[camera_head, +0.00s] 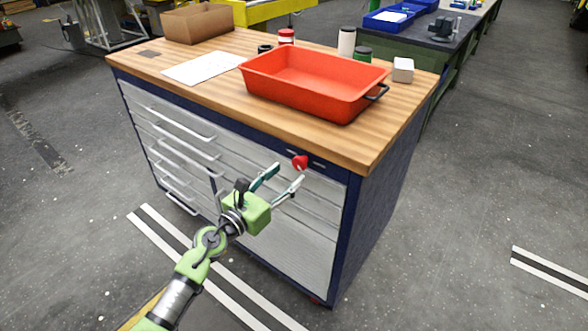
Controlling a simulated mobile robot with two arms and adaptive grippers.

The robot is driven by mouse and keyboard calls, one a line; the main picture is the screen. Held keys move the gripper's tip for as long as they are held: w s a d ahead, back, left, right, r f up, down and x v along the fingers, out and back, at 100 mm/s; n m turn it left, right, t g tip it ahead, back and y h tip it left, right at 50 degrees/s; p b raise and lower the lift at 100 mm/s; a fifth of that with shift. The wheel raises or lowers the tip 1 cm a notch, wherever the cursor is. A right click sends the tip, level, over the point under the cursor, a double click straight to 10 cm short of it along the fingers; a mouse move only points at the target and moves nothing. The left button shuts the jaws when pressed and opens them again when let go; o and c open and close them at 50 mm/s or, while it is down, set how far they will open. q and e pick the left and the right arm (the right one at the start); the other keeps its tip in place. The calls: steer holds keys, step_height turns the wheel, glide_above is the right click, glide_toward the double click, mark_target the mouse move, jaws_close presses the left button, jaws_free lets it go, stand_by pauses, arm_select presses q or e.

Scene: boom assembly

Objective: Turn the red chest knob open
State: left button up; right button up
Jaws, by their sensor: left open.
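The red knob (300,162) is on the upper front of the blue-framed chest (356,215), just under the wooden top and near the right corner. My left gripper (287,177) is green and comes in from the lower left. Its fingers are apart and empty, pointing up and right toward the knob. The fingertips appear just below and left of the knob; I cannot tell whether they touch it. The right gripper is not in view.
A red tray (310,95) sits on the wooden top (220,88) above the knob, with a cardboard box (198,22), white paper (203,67), several small containers and a white block (403,70). Drawer handles (180,125) stick out at left. The floor at right is clear.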

mark_target(298, 166)
arm_select(q)
steer(key=x, duration=0.3)
steer(key=shift+w+d, duration=0.2)
steer(key=shift+w, duration=0.1)
steer(key=shift+w+d, duration=0.15)
steer(key=shift+w, duration=0.1)
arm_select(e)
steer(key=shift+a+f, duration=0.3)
arm_select(q)
steer(key=shift+c, duration=0.8)
steer(key=c, duration=1)
steer(key=shift+o, duration=0.2)
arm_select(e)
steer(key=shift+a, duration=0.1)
